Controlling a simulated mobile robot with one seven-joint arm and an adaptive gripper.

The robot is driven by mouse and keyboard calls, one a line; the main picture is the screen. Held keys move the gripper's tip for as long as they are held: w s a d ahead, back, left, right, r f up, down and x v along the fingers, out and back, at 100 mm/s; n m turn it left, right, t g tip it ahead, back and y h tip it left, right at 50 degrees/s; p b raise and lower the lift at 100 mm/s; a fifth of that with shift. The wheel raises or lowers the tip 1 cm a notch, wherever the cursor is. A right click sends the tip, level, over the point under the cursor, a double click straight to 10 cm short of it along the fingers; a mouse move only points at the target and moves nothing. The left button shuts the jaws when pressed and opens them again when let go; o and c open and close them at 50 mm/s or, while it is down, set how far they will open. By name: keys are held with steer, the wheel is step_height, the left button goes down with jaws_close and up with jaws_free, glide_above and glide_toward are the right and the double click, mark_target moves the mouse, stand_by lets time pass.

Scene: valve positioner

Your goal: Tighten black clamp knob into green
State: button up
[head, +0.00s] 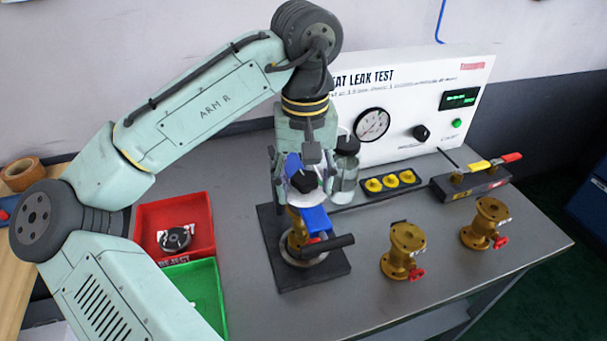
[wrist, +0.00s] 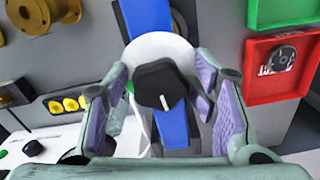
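The black clamp knob (wrist: 160,82) is a faceted knob with a white pointer line, seated on a round white dial (wrist: 160,45). In the wrist view the line points toward the bottom of the picture. A small bit of green (wrist: 130,87) shows at the dial's left edge; the rest of that side is hidden by a finger. The knob also shows in the head view (head: 304,182), above the blue clamp bar (head: 316,221). My gripper (wrist: 163,85) is open, with its purple-padded fingers on both sides of the knob and gaps beside it.
A brass valve (head: 297,234) stands under the clamp on a black base. Two brass valves (head: 404,250) (head: 484,223) stand to the right. A red tray (head: 203,214) and a green tray (head: 203,282) lie left. The gauge panel (head: 420,110) and a glass jar (head: 345,172) stand behind.

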steer(key=shift+r, duration=0.1)
steer(key=n, duration=0.2)
steer(key=shift+n, duration=0.3)
steer(key=n, duration=0.4)
steer(key=shift+n, duration=0.4)
steer(key=n, duration=0.6)
jaws_close()
